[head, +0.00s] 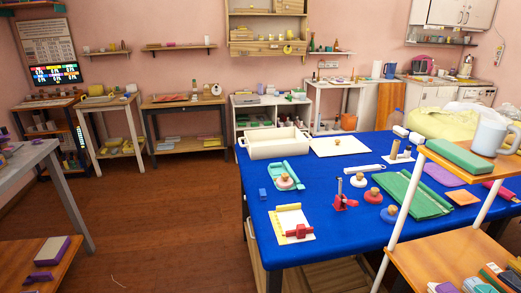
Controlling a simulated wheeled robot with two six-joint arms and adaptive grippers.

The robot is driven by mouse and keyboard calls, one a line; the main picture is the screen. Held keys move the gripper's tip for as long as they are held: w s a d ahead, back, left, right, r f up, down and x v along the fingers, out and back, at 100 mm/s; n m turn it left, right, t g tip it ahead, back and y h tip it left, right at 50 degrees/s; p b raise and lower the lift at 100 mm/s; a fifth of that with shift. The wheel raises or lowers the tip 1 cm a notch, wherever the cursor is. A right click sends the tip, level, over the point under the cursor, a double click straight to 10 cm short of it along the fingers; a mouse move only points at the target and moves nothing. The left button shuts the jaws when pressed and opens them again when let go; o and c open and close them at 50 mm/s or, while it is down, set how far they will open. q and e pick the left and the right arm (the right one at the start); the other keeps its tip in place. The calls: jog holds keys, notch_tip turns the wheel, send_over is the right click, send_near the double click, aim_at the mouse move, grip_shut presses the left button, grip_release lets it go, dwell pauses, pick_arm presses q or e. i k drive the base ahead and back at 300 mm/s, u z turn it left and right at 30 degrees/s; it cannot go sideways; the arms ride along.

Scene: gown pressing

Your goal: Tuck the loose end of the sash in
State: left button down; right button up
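No gripper of mine shows in the head view. A blue-covered table (335,228) stands at the centre right. A green folded piece (412,196) with darker lengthwise bands lies flat on its right part; it may be the folded gown, but I cannot tell. No sash or loose end can be made out at this distance. A white sheet with a yellow strip (291,219) and a red clamp-like piece (300,231) lies at the table's near left.
A cream tray (274,145) and a white board (340,145) lie at the table's back. Several knobbed discs and a red stand (342,197) are near its middle. A wooden shelf rack (456,168) blocks the right front. The brown floor (165,220) at left is clear.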

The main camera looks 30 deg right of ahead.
aim_at(276, 168)
jog(key=i, duration=3.25)
jog(key=z, duration=4)
jog(key=i, duration=0.6)
jog(key=u, duration=0.6)
